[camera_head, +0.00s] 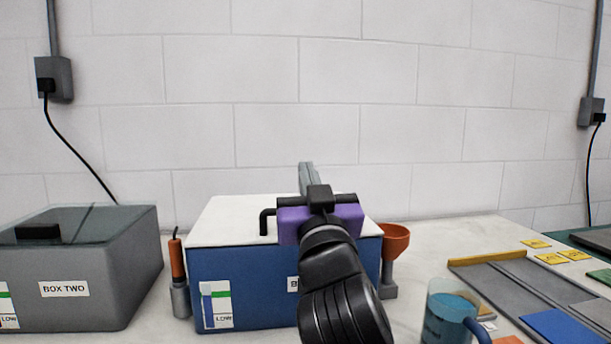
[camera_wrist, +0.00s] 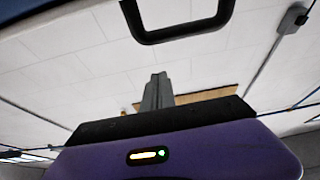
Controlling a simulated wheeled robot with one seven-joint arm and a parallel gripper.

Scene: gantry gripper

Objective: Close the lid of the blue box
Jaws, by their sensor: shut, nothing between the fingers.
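The blue box (camera_head: 245,285) stands on the bench in the head view, with its front towards me. Its white lid (camera_head: 225,222) looks flat across the top, with no clear gap at the front edge. A black lid handle (camera_head: 265,222) shows left of my gripper, partly hidden behind it. In the wrist view the handle (camera_wrist: 180,33) crosses the top of the picture, apart from the fingers. My gripper (camera_head: 306,178) is shut and empty, over the lid and pointing towards the wall. Its fingers (camera_wrist: 157,90) are together in the wrist view. My arm hides part of the box front.
A grey box marked BOX TWO (camera_head: 120,285) stands at left. An orange-handled tool (camera_head: 177,262) stands between the boxes. An orange funnel (camera_head: 395,240) is close on the blue box's right. A blue-filled mug (camera_head: 447,315) and a grey tray (camera_head: 525,290) are further right.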

